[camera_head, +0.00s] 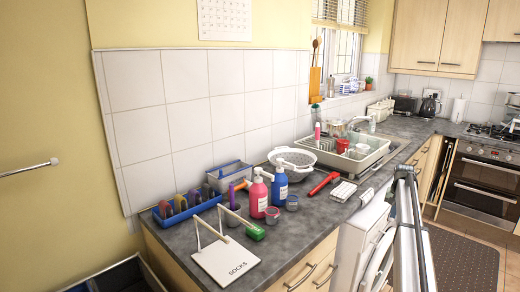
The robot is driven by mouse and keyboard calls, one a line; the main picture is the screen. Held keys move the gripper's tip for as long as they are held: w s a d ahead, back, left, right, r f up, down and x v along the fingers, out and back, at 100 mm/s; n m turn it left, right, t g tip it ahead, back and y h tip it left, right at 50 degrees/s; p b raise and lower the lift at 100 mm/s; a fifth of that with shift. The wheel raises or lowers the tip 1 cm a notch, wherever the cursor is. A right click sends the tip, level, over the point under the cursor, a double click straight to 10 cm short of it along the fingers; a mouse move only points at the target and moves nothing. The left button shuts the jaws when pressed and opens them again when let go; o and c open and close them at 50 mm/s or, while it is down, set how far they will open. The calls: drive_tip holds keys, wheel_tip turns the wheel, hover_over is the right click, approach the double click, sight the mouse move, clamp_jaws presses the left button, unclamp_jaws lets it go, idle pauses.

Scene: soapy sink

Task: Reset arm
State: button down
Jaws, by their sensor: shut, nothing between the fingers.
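I cannot make out my gripper anywhere in the head view. Nothing in the picture shows where its fingers are or what is near them. The dark worktop (195,262) runs from the front left to the back right along a white-tiled wall. A beige dish tub (372,160) at the sink holds dishes, including a red cup (342,146). A white colander (292,157) stands beside the tub.
A pink bottle (258,198) and a blue bottle (279,187) stand upright mid-counter. A red-handled tool (323,184) lies nearby. White-and-metal structure fills the lower right.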

drive_tip(key=s+a+f+n+g, duration=0.1)
drive_tip(key=s+a+f, duration=0.6)
drive_tip(key=s+f, duration=0.4)
drive_tip(key=s+a+f+n, duration=0.1)
drive_tip(key=s+a+f, duration=0.7)
drive_tip(key=s+f, duration=0.2)
drive_tip(key=s+a+f+n+g, duration=0.1)
drive_tip(key=s+a+f, duration=0.6)
drive_tip(key=s+f, duration=0.4)
drive_tip(key=s+a+f+n+g, duration=0.1)
drive_tip(key=s+a+f, duration=0.4)
drive_tip(key=s, duration=0.7)
drive_tip(key=s+a+f+n+g, duration=0.1)
drive_tip(key=s+a+f+g, duration=0.2)
drive_tip(key=s, duration=0.9)
drive_tip(key=s+a+f+n+g, duration=0.2)
drive_tip(key=s+a+f, duration=0.5)
drive_tip(key=s, duration=0.5)
drive_tip(key=a, duration=0.2)
drive_tip(key=shift+a+y, duration=0.3)
drive_tip(key=shift+a, duration=0.05)
drive_tip(key=shift+s, duration=0.1)
